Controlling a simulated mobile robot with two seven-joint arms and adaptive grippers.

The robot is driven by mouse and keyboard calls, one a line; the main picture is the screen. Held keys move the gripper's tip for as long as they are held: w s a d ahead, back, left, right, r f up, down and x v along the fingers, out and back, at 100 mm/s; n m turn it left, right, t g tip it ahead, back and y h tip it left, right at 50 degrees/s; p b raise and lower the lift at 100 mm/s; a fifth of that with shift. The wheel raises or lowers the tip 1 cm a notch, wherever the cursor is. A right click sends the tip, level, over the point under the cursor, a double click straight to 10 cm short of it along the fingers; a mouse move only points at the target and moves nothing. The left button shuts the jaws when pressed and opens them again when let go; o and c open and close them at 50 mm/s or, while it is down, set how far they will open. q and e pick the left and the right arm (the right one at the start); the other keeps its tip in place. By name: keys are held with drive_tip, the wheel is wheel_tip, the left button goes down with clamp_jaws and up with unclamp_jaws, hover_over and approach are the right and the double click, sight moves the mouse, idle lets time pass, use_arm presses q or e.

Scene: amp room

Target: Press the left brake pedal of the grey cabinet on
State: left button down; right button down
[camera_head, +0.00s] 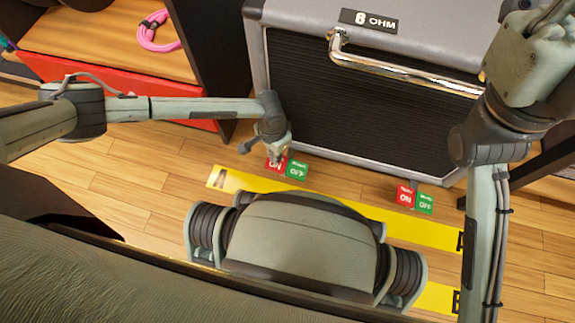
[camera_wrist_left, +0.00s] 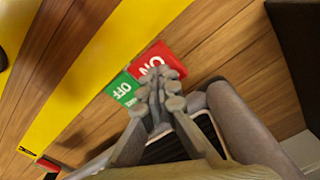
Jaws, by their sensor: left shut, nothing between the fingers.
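The grey cabinet (camera_head: 440,30) has an "8 OHM" label, a dark ribbed front and a chrome handle. At the foot of its left side is a left pedal with a red ON half (camera_head: 273,164) and a green OFF half (camera_head: 297,170). My left gripper (camera_head: 278,157) points down over the red half, partly covering it. In the left wrist view its closed fingertips (camera_wrist_left: 160,82) overlap the edge of the red ON half (camera_wrist_left: 158,57), beside the green OFF half (camera_wrist_left: 122,90). I cannot tell whether they touch. The right gripper is out of view.
A second red and green pedal (camera_head: 414,198) sits at the cabinet's lower right. Yellow floor strips (camera_head: 425,229) cross the wooden floor in front. A dark shelf unit with a red front (camera_head: 110,85) and a pink coiled cable (camera_head: 152,32) stands on the left.

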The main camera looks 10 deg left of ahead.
use_arm(q)
drive_tip(key=shift+f+b, duration=0.35)
drive_tip(key=shift+f, duration=0.5)
drive_tip(key=shift+r+p, duration=0.3)
drive_tip(key=shift+r, duration=0.25)
drive_tip(key=shift+r+p, duration=2.35)
drive_tip(key=shift+r, duration=0.9)
